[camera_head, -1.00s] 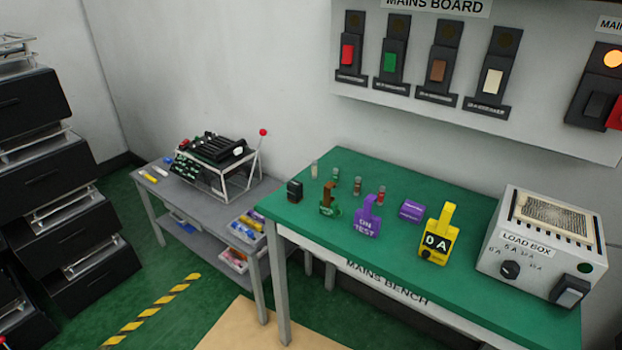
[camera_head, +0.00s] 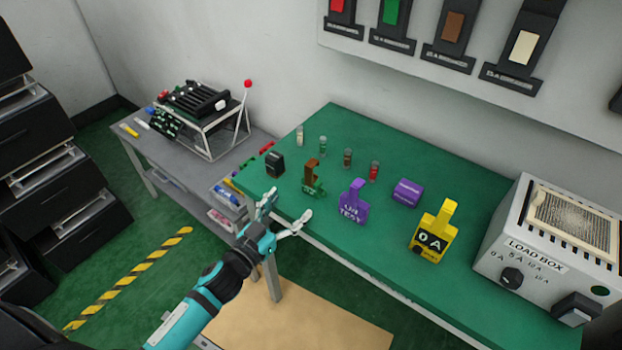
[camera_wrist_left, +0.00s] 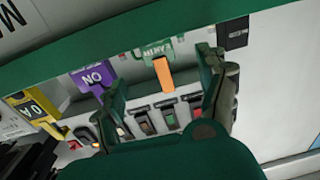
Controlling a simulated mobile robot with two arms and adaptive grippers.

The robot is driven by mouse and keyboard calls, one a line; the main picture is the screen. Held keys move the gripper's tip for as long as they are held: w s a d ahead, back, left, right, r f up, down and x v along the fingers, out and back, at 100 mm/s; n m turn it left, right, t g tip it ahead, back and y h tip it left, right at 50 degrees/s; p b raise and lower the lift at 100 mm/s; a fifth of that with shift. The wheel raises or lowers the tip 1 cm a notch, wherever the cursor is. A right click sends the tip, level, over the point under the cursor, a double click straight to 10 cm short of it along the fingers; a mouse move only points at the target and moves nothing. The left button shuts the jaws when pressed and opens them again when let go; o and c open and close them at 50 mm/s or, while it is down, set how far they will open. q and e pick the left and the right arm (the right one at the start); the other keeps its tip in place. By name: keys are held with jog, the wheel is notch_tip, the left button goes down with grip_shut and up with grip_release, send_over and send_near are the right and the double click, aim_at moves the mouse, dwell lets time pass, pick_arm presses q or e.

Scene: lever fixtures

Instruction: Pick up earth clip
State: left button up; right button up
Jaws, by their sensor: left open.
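The earth clip, a small green piece with a brown upright part (camera_head: 312,175), stands near the front left edge of the green bench. In the left wrist view its green body (camera_wrist_left: 160,48) and orange-brown part (camera_wrist_left: 163,73) show between my fingers. My left gripper (camera_head: 288,212) is open and empty, apart from the clip, just off the bench's front edge. Its two fingers are spread in the left wrist view (camera_wrist_left: 162,80). My right gripper is not in view.
A black block (camera_head: 275,163) stands left of the clip and a purple tag (camera_head: 353,202) right of it. Several small cylinders stand behind. A yellow 0 A tag (camera_head: 433,232) and load box (camera_head: 545,245) are further right on the green bench (camera_head: 385,245).

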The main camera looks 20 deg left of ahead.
aim_at(308, 186)
pick_arm(q)
jog(key=x, duration=0.3)
jog(key=shift+w, duration=0.15)
jog(key=shift+w+d, duration=0.2)
jog(key=shift+w, duration=0.25)
jog(key=shift+w+d+r+p, duration=0.1)
jog(key=shift+w+r+p, duration=0.05)
jog(key=shift+w+p, duration=0.2)
jog(key=x, duration=0.3)
jog(key=shift+w+d+r+p, duration=0.1)
jog(key=shift+w+d+p, duration=0.1)
jog(key=shift+w+p, duration=0.15)
jog(key=shift+w+d, duration=0.15)
jog(key=shift+w, duration=0.2)
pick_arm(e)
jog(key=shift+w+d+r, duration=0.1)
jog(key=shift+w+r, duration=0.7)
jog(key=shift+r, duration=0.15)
pick_arm(q)
jog(key=c, duration=1.1)
jog(key=shift+c, duration=0.8)
